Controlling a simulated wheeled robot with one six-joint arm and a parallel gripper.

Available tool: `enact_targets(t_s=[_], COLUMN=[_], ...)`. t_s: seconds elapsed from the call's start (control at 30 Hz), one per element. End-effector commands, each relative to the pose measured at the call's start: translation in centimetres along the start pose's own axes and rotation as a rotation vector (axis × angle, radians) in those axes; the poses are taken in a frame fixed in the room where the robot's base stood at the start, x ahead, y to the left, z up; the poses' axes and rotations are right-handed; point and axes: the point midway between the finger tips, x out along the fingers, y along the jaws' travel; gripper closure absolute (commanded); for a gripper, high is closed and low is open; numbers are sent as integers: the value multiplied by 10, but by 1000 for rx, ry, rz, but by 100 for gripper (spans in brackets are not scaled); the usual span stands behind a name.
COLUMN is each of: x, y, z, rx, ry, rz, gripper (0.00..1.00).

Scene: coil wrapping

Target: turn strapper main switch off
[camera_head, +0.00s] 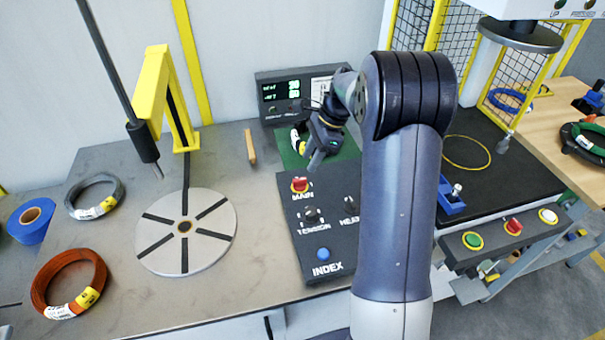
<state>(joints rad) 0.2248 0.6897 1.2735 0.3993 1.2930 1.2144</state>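The strapper control panel (318,270) is a dark plate on the bench, marked MAIN, TENSION, HEAT and INDEX. The main switch (300,185) is a red rotary knob at its upper left. Its exact angle is too small to tell. My gripper (314,163) points down just above and to the right of the main switch, and looks apart from it. The gap between its fingers cannot be made out. My arm hides the right part of the panel and part of the HEAT knob (351,204).
A display box (283,93) stands behind the panel. A round turntable (205,255), a yellow post (152,95), an orange coil (45,290) and a grey coil (75,205) are at left. A button box (492,243) is at right. Bare bench lies between turntable and panel.

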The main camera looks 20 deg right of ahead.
Motion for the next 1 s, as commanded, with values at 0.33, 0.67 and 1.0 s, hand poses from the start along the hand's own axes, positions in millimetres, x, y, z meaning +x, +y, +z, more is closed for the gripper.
enact_targets(t_s=[0.33, 0.67, 1.0], x=[59, 71, 70], y=[1, 0, 0], z=[1, 0, 0], rx=[-1, -2, -2], ry=[0, 1, 1], rz=[3, 0, 0], gripper=[65, 65, 83])
